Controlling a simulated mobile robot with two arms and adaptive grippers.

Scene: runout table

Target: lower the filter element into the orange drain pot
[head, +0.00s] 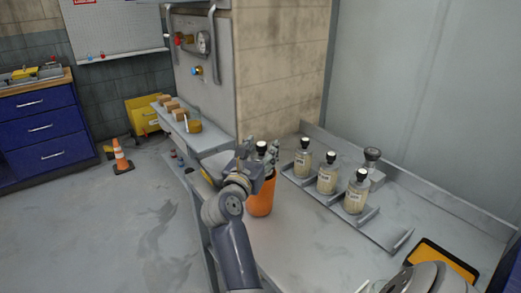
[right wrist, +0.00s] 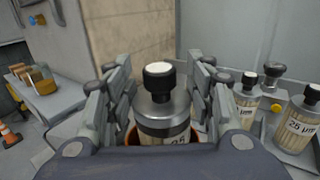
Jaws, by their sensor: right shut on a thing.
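The orange drain pot (head: 262,200) stands on the grey table in the head view; a bit of its rim shows in the right wrist view (right wrist: 132,136). My right gripper (head: 258,160) is above the pot, shut on the filter element (right wrist: 163,112), with a finger on each side of it. The element is upright, with a black cap, a grey metal collar and a pale labelled body. Its black cap also shows in the head view (head: 261,147). Its lower end is hidden; it appears over or within the pot's mouth.
Right of the pot, a grey tray (head: 385,236) holds three similar filter elements (head: 327,176). A grey-capped item (head: 372,160) stands behind them. A yellow-and-black object (head: 442,258) lies at the table's right. An orange cone (head: 121,157) stands on the floor at left.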

